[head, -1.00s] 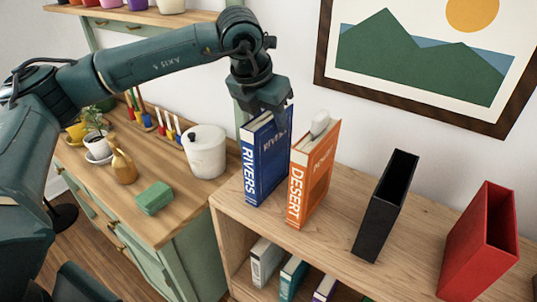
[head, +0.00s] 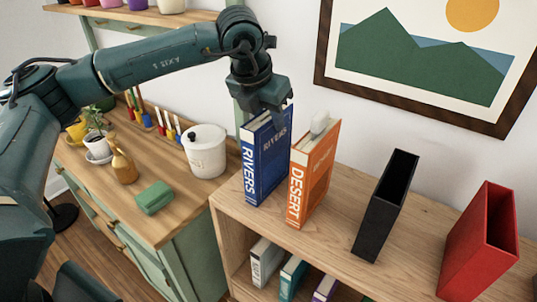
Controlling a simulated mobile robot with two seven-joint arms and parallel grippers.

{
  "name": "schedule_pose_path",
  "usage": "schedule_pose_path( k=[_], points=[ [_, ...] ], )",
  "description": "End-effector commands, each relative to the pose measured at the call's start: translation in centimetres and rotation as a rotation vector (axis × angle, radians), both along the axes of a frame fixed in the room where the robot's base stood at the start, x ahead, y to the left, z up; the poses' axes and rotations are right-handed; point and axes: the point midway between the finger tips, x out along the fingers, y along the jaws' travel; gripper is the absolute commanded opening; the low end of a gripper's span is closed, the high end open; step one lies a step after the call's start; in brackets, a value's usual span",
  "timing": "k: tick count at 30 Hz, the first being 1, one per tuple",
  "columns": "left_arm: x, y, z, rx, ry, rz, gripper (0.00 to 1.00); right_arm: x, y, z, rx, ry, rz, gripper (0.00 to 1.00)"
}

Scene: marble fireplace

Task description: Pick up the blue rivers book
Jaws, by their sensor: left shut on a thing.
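The blue RIVERS book (head: 268,158) stands upright on the left end of the wooden shelf top, its spine facing the front left. My left gripper (head: 268,110) comes down from above and is shut on the top of the book. The fingertips are partly hidden against the book's top edge. I cannot tell whether the book's base is clear of the shelf. My right gripper is not in the head view.
An orange DESERT book (head: 314,175) stands close to the right of the blue book. A black holder (head: 385,207) and a red holder (head: 478,242) stand further right on the shelf top (head: 345,190). A framed picture (head: 430,55) hangs behind. A white pot (head: 204,152) stands on the green cabinet at left.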

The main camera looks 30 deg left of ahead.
Motion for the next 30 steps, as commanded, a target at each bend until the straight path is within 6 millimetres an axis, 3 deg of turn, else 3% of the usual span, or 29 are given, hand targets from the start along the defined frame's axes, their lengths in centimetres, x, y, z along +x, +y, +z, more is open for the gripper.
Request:
schedule_pose_path(
  k=[20,23,30],
  points=[
    [0.1,0.0,0.4,-0.001,-0.006,0.001,0.00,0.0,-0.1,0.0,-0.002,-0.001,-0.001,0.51],
    [0.1,0.0,1.2,-0.002,-0.008,0.001,0.00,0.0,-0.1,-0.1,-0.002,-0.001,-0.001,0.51],
    [0.1,-0.1,5.6,-0.003,-0.011,-0.001,0.00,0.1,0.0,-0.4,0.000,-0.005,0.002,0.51]
  ],
)
